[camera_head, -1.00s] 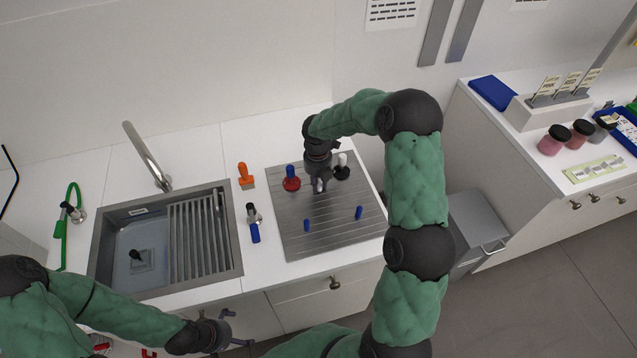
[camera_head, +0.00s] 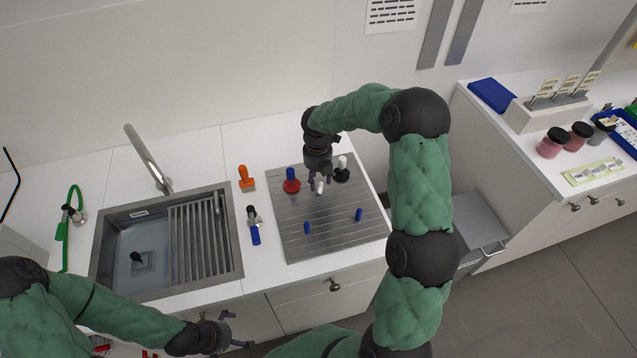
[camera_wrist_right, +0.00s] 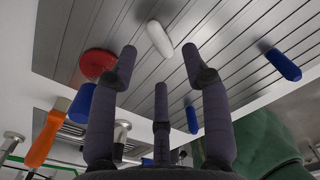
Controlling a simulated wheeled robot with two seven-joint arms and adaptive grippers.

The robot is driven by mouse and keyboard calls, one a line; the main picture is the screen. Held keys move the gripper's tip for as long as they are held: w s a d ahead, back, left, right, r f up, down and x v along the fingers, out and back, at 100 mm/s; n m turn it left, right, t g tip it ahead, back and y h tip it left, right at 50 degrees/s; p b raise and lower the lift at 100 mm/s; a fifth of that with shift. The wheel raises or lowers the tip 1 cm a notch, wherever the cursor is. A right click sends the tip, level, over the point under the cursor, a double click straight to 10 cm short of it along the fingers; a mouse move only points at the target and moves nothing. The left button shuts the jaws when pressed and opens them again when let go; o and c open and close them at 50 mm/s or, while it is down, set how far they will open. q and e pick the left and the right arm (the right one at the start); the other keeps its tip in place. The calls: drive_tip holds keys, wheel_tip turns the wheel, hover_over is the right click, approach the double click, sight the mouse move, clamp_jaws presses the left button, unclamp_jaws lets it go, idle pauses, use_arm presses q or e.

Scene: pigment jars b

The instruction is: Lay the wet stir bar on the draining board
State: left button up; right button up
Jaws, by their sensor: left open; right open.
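The white stir bar (camera_head: 320,187) is on the grey ribbed draining board (camera_head: 330,240), just below my right gripper (camera_head: 317,184). In the right wrist view the bar (camera_wrist_right: 159,40) shows as a white capsule beyond the spread fingers of my right gripper (camera_wrist_right: 158,68), apart from them. That gripper is open and empty. I cannot tell whether the bar is wet. My left gripper (camera_head: 232,329) is open and empty in front of the counter, below the sink.
On the board are a red-based tool with a blue handle (camera_head: 291,182), a black-based tool with a white handle (camera_head: 342,170) and two blue pieces (camera_head: 307,227) (camera_head: 358,214). An orange-handled tool (camera_head: 245,178) stands between board and sink (camera_head: 242,262).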

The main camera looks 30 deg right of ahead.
sight(318, 188)
wheel_tip(318, 188, up, 8)
drive_tip(key=p, duration=0.1)
drive_tip(key=shift+r, duration=0.15)
drive_tip(key=shift+a, duration=0.1)
idle(0.4)
